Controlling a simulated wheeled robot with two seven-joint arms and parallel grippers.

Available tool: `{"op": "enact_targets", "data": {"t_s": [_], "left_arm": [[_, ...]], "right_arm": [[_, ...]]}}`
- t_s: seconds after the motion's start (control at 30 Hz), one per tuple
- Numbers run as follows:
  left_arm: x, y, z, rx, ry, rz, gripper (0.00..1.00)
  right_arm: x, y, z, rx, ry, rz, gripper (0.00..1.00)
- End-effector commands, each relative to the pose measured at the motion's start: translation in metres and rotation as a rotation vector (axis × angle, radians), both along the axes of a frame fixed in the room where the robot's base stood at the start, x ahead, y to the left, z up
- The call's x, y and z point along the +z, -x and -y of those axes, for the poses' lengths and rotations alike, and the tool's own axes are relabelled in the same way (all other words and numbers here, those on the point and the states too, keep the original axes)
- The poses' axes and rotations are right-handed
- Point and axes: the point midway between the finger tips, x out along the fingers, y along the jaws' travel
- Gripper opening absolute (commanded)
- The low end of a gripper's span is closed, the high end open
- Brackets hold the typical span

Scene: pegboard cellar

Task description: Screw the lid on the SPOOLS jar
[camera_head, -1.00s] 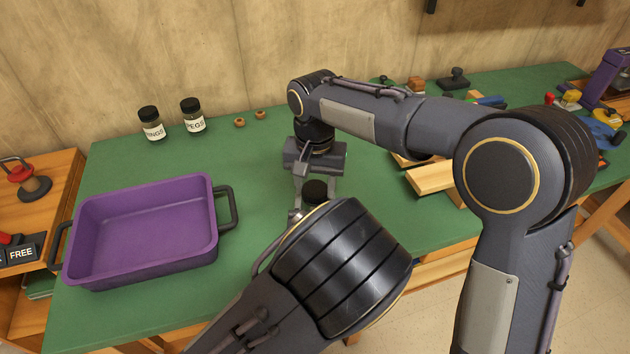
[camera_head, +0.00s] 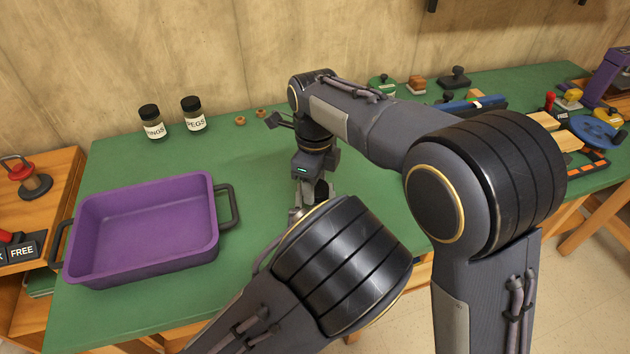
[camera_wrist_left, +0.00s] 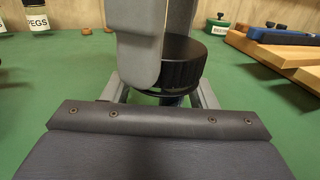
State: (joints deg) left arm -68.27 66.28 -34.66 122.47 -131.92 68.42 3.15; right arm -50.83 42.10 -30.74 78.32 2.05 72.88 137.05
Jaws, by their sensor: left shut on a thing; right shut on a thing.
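The black ribbed lid (camera_wrist_left: 183,62) sits on top of the jar (camera_wrist_left: 172,100) in the left wrist view. Little of the jar shows and its label is hidden, so I cannot read SPOOLS. My left gripper (camera_wrist_left: 163,92) is shut around the jar just below the lid; in the head view my own left arm mostly hides it. My right gripper (camera_head: 309,192) comes down from above and is shut on the lid, with its grey fingers on either side of it. The lid also shows as a dark patch in the head view (camera_head: 321,188). I cannot tell how tightly it is seated.
A purple tray (camera_head: 213,240) with dark handles lies on the green table at left. Jars labelled PINGS or similar (camera_head: 152,122) and PEGS (camera_head: 194,116) stand at the back, near two small brown rings (camera_head: 240,121). Wooden boards (camera_wrist_left: 280,55) and tools lie right.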

Motion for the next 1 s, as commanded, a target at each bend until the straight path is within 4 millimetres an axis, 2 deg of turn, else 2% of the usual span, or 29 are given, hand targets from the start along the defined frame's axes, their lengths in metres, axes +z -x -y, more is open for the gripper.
{"op": "enact_targets", "data": {"t_s": [0.17,0.2,0.37,0.67,1.0], "left_arm": [[0.000,0.000,0.000,0.000,0.000,0.000,0.00],[0.000,0.000,0.000,0.000,0.000,0.000,0.00],[0.000,0.000,0.000,0.000,0.000,0.000,0.00],[0.000,0.000,0.000,-0.001,0.000,0.000,0.00],[0.000,0.000,0.000,0.000,0.000,0.000,0.00]], "right_arm": [[0.001,0.000,0.000,0.003,-0.001,0.002,0.27],[0.001,-0.001,0.000,0.003,-0.001,0.002,0.51],[0.000,0.000,0.000,0.004,-0.001,0.001,0.70],[0.003,-0.001,0.000,0.005,-0.001,0.003,0.70],[0.043,0.000,0.000,0.005,-0.001,0.002,0.70]]}}
